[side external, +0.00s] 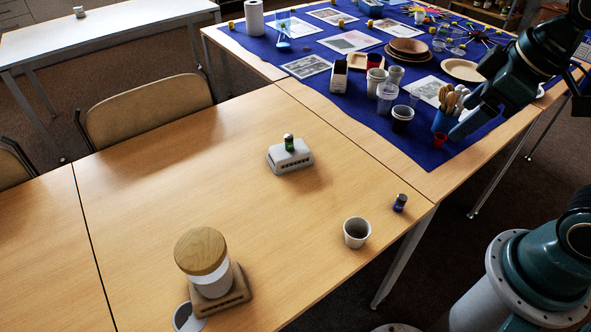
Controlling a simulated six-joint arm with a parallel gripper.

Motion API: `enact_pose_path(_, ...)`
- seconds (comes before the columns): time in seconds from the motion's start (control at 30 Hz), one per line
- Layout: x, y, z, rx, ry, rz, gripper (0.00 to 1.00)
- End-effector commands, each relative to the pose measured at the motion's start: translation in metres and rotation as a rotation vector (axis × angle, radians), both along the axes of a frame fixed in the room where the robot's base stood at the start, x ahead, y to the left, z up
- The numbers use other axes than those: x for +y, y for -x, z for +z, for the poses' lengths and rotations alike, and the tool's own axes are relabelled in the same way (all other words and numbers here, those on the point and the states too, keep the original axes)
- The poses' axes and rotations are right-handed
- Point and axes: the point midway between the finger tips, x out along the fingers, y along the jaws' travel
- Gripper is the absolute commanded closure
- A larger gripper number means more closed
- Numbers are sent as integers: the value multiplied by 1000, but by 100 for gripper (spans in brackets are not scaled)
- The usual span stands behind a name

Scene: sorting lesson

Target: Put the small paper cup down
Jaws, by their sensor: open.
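My gripper (468,116) is at the right, over the near right part of the blue cloth, beside a blue holder of wooden utensils. It is open, and I see nothing held in it. A small red cup (440,140) is close below its fingertips; I cannot tell whether they touch. A white paper cup (357,232) stands upright on the wooden table near its right edge, well away from my gripper. Another pale cup (183,319) is at the bottom edge, partly cut off. I cannot tell which cup is the task's small paper cup.
The wooden table (160,200) has wide clear areas. On it are a grey block (300,160) bearing a small green item, a wooden-lidded jar (203,262) and a small dark can (400,202). Stacked cups (387,97) and bowls crowd the blue cloth (370,125).

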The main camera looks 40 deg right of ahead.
Motion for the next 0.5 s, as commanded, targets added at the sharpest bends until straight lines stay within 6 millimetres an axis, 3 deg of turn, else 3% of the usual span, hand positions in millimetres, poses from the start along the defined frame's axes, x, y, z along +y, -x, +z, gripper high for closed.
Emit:
enact_pose_path(0.2,-10,29,19,-63,-68,-206,28)
enact_pose_path(0.5,-14,44,25,-89,-110,-314,28)
